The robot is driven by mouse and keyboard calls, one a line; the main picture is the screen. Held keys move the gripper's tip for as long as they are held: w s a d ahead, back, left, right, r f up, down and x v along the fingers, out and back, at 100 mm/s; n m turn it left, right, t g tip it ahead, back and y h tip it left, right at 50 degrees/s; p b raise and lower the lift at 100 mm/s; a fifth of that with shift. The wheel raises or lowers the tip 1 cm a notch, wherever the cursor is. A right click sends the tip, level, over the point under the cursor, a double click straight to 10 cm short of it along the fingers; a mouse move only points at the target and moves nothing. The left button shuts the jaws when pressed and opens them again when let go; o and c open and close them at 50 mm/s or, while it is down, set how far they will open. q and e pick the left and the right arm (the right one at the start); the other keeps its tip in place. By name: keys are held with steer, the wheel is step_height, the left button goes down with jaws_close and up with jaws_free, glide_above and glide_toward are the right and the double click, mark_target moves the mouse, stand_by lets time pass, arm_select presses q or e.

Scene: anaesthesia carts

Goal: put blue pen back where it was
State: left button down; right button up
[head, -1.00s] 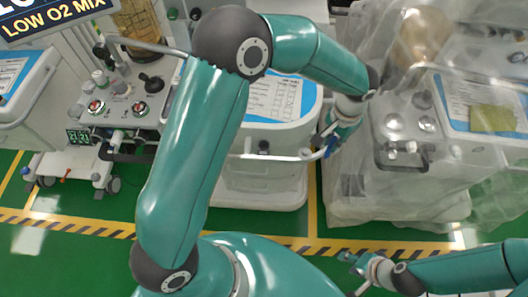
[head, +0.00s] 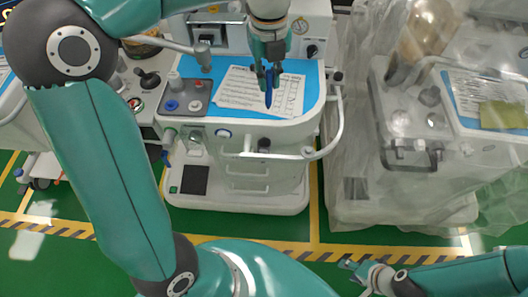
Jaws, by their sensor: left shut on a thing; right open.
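The blue pen (head: 268,92) hangs upright, tip down, between the fingers of my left gripper (head: 269,72). The gripper is shut on it, above the papers on the middle cart's top. I cannot tell whether the tip touches the paper. The white printed sheets (head: 238,92) lie on the blue worktop (head: 310,75) of the middle cart. My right gripper (head: 348,268) is open and empty, low at the bottom right over the green floor.
A grey control panel with red and blue knobs (head: 187,97) is left of the papers. A white rail (head: 339,125) curves around the cart's right side. A cart under clear plastic (head: 400,190) stands to the right.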

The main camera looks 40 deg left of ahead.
arm_select(q)
steer(key=shift+s+a+r+m, duration=0.15)
steer(key=shift+s+a+m, duration=0.1)
steer(key=shift+m, duration=0.45)
step_height(320, 180, down, 20)
steer(key=shift+s+a+r+b, duration=0.1)
steer(key=shift+r+b, duration=0.05)
steer(key=shift+b, duration=0.25)
steer(key=c, duration=1.1)
jaws_free()
steer(key=shift+c, duration=0.2)
step_height(320, 180, up, 12)
glide_above(264, 131)
steer(key=s+d, duration=0.2)
steer(key=s, duration=0.1)
steer(key=shift+w+a, duration=0.15)
